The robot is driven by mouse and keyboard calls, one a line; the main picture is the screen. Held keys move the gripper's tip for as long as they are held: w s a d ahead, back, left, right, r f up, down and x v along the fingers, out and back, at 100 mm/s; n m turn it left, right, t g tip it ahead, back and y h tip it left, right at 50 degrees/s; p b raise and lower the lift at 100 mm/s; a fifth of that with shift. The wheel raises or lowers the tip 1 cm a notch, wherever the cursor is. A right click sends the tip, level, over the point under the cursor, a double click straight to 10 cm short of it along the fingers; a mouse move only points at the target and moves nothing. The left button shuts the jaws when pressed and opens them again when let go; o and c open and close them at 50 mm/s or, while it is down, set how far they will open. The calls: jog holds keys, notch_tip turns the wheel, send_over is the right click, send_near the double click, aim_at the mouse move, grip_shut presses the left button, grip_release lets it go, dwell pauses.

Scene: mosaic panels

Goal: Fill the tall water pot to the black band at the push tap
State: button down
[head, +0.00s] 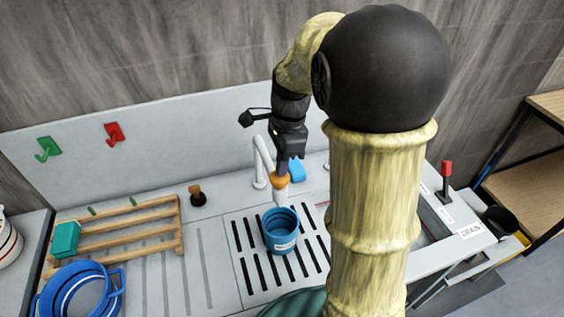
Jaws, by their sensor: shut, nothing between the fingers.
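A blue pot (281,232) with a pale label on its side stands upright on the slotted drain grate (245,272). Its open mouth faces up, and the inside looks dark blue. I cannot make out a black band or a water level. The white tap (259,165) has a curved pipe, and its orange-topped spout end (279,182) hangs over the pot. My gripper (283,168) is shut and empty, pointing down at the orange top. Its tips look to be at or touching it; I cannot tell whether it is pressed.
A wooden rack (130,230) holds a teal block (66,239). A wide blue two-handled basin (82,293) stands at front left. A blue object (297,170) lies behind the tap. My arm hides part of the sink.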

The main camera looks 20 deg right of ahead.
jog(key=shift+f, duration=0.9)
jog(key=shift+s, duration=0.15)
jog(key=shift+f, duration=0.2)
dwell(1.0)
dwell(2.3)
jog(key=r+p, duration=0.2)
jog(key=r, duration=0.1)
jog(key=r+p, duration=0.2)
jog(key=shift+w+d+r, duration=0.1)
jog(key=shift+w+d, duration=0.15)
jog(key=shift+d, duration=0.1)
notch_tip(320, 180, up, 9)
jog(key=d+b, duration=0.1)
jog(key=b, duration=0.1)
jog(key=shift+w+r, duration=0.15)
jog(key=shift+w, duration=0.2)
jog(key=shift+w+b, duration=0.1)
jog(key=shift+b, duration=0.2)
dwell(0.8)
